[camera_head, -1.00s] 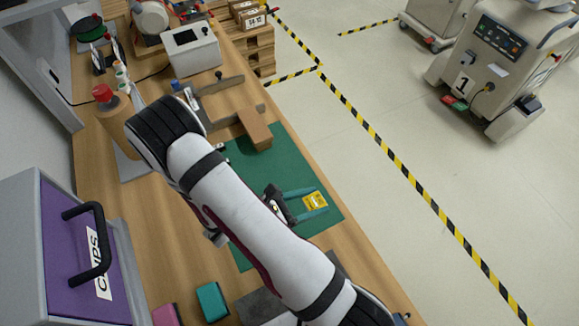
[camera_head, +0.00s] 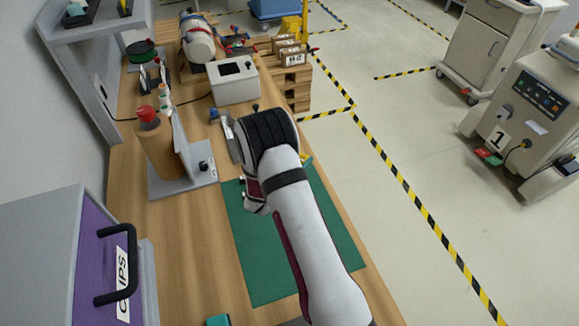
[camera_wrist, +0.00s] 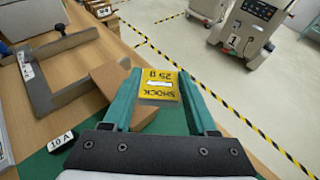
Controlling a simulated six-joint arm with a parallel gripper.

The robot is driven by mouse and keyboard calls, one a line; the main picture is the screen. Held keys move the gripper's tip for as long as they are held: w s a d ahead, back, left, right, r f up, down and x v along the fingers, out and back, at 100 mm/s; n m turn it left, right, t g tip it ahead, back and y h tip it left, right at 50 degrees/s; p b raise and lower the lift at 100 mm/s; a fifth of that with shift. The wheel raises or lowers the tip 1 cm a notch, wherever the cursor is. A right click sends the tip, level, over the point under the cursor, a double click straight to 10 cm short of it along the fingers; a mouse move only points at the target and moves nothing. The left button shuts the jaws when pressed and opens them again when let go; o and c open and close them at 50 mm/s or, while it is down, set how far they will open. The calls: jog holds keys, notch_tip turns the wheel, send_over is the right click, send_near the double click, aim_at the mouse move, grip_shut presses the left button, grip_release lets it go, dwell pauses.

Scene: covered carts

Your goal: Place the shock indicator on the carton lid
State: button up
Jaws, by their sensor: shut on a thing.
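The yellow shock indicator (camera_wrist: 160,86), marked SHOCK 25 g, is pinched between the two teal fingers of my gripper (camera_wrist: 160,80) in the wrist view. The brown carton (camera_wrist: 110,82) lies beyond and to the left of the indicator, partly covered by the left finger. The indicator appears apart from the lid, though their height difference is hard to tell. In the head view my arm hides the carton and most of my gripper; a small yellow bit of the indicator (camera_head: 305,157) shows beside the wrist.
The green mat (camera_head: 265,270) covers the bench's near right side. A steel angle bracket (camera_wrist: 48,88) stands left of the carton, and a small block marked 10 A (camera_wrist: 61,141) lies nearer. A brown roll on a stand (camera_head: 160,155) and purple clips drawer (camera_head: 95,270) are farther left.

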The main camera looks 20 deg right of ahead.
jog(key=shift+w+a+f, duration=0.75)
jog(key=shift+a+f, duration=0.15)
jog(key=shift+f, duration=1.85)
jog(key=o, duration=1.3)
jog(key=shift+f, duration=0.1)
